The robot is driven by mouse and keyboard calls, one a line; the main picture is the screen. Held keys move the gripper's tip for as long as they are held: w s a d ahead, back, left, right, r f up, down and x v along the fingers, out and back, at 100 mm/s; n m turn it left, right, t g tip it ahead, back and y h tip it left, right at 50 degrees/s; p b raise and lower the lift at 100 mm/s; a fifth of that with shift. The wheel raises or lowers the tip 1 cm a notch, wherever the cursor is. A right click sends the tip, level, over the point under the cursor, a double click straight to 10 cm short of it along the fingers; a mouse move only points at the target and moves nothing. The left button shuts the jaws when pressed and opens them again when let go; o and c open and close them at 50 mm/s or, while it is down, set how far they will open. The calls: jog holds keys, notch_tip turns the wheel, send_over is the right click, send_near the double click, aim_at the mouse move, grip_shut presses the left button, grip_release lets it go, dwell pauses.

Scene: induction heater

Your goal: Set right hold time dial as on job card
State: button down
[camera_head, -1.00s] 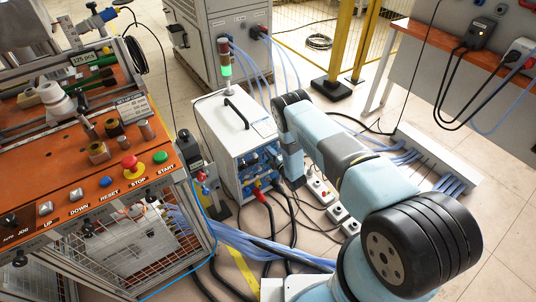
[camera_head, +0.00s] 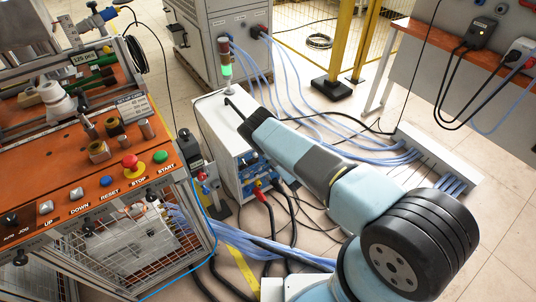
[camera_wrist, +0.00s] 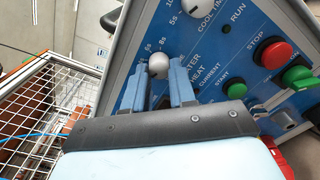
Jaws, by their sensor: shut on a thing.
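The white heater cabinet (camera_head: 218,140) stands on the floor in the head view, its blue front panel partly hidden by my arm. The wrist view shows this panel (camera_wrist: 225,65) close up and tilted. A round grey dial knob (camera_wrist: 158,64) sits between the two blue fingertips of my gripper (camera_wrist: 161,70), which is shut on it. Its label is partly covered, so I cannot read which dial it is. A second grey knob (camera_wrist: 194,7), beside a cooling label, is cut off at the top edge. My gripper is hidden in the head view. I cannot make out a readable job card.
An orange-topped workbench (camera_head: 60,190) with a mesh front stands left of the cabinet. Cables cover the floor around.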

jog(key=shift+d+f+n, duration=0.1)
jog(key=shift+f+n, duration=0.1)
jog(key=shift+n, duration=0.2)
jog(key=c, duration=0.9)
grip_release()
jog(key=shift+r, duration=0.1)
jog(key=v, duration=1.3)
jog(key=shift+s+d, duration=0.2)
jog(key=shift+s, duration=0.15)
jog(key=shift+w, duration=0.1)
